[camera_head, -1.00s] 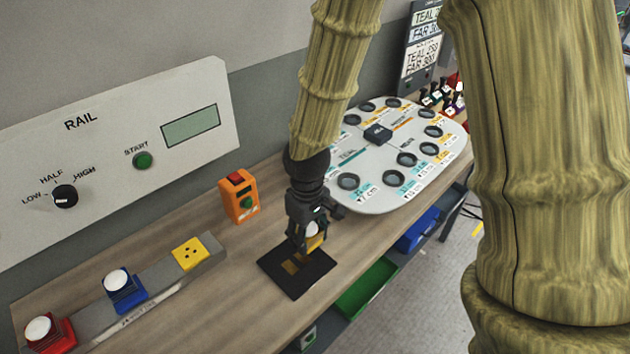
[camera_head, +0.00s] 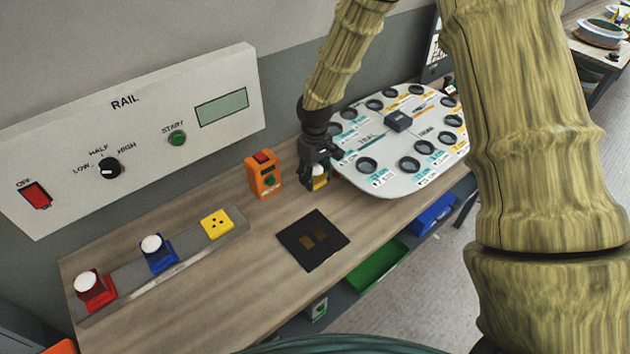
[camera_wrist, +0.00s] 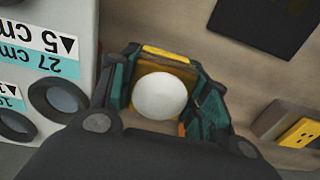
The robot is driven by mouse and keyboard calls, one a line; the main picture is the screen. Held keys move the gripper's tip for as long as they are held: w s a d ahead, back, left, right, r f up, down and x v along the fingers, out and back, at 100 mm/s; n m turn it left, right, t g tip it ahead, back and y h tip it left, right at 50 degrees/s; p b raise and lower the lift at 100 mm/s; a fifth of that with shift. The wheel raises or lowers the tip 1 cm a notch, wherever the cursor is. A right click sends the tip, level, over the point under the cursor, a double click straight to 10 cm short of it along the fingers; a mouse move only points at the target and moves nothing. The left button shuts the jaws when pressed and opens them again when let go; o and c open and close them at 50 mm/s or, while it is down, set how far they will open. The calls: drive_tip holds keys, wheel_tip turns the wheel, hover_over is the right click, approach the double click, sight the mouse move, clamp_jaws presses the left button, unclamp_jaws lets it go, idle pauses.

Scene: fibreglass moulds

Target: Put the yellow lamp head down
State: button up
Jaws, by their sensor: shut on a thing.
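The yellow lamp head (camera_head: 319,184) with its white dome is held by my gripper (camera_head: 318,172), low over or at the wooden bench, between the orange box and the white board. In the wrist view the white dome (camera_wrist: 160,96) with a yellow edge sits between the two fingers of my gripper (camera_wrist: 165,85), which is shut on it. I cannot tell whether the lamp head's underside touches the bench (camera_head: 230,262).
The orange box (camera_head: 263,175) stands close left of my gripper, and the white board with holes (camera_head: 385,188) close right. A black mat (camera_head: 313,240) lies in front, empty. A rail with a red lamp (camera_head: 94,290), a blue lamp (camera_head: 158,254) and an empty yellow socket (camera_head: 217,223) is at left.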

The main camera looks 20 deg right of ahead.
sight(315, 183)
drive_tip(key=shift+s+f+p, duration=0.25)
drive_tip(key=shift+f+p, duration=0.4)
drive_tip(key=shift+w+f+p, duration=0.2)
drive_tip(key=shift+f+p, duration=0.1)
drive_tip(key=shift+f, duration=0.65)
drive_tip(key=shift+s, duration=0.1)
drive_tip(key=shift+f, duration=0.1)
drive_tip(key=o, duration=1.3)
drive_tip(key=shift+r, duration=0.2)
